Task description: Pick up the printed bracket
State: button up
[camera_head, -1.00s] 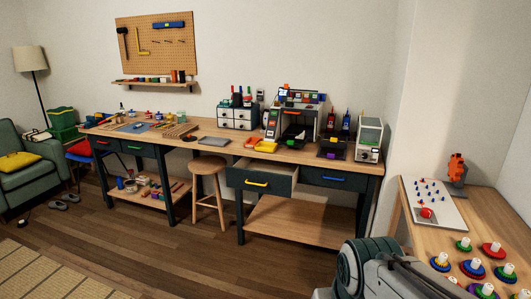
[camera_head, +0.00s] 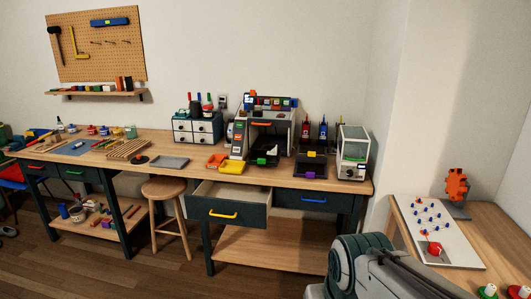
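I cannot single out a printed bracket with certainty. A 3D printer (camera_head: 246,147) with a dark open frame stands at the back of the long workbench (camera_head: 340,183). A small green piece (camera_head: 262,161) shows at its front, and an orange bar (camera_head: 261,124) crosses its upper part. An orange upright shape (camera_head: 457,185) stands on a grey base at the right; I cannot tell what it is. Part of my arm shows at the lower right, but my gripper is out of view.
A drawer (camera_head: 225,209) with a yellow handle is pulled out below the bench. A round wooden stool (camera_head: 163,190) stands left of it. Orange and yellow trays (camera_head: 232,167) lie before the printer. A side table (camera_head: 490,225) stands at right. Open floor lies in front.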

aim_at(274, 152)
jog(key=z, duration=0.2)
jog(key=i, duration=2.35)
jog(key=u, duration=0.85)
jog(key=i, duration=0.35)
jog(key=z, duration=0.05)
